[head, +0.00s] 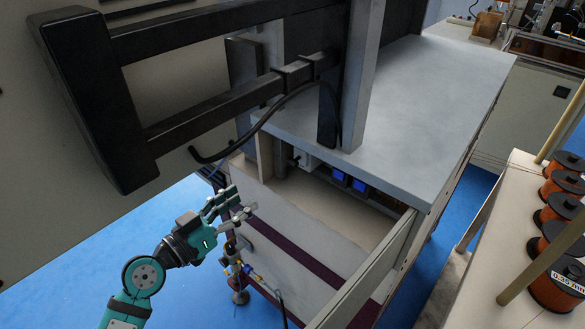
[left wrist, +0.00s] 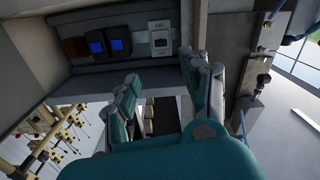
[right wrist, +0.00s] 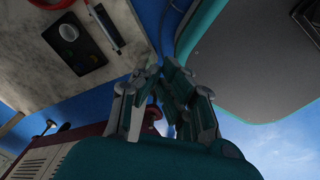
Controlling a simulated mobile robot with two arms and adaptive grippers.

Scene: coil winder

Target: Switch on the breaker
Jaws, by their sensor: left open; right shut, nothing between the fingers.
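The breaker (left wrist: 160,38) is a small white-and-grey unit on the dark panel under the bench top, in the left wrist view. In the head view a pale box (head: 304,158), probably the breaker, shows in the shaded recess. Its lever position is too small to tell. My left gripper (head: 239,203) is open and empty, in front of and to the left of the recess. In the left wrist view its fingers (left wrist: 160,75) spread below the breaker, apart from it. My right gripper (right wrist: 160,74) is shut and empty, away from the breaker, and shows only in the right wrist view.
Two blue-lit displays (head: 348,181) sit beside the breaker. The grey bench top (head: 430,85) overhangs the recess. A black frame (head: 200,106) and a hanging cable (head: 262,122) are above my left gripper. Orange wire spools (head: 556,285) stand at the right.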

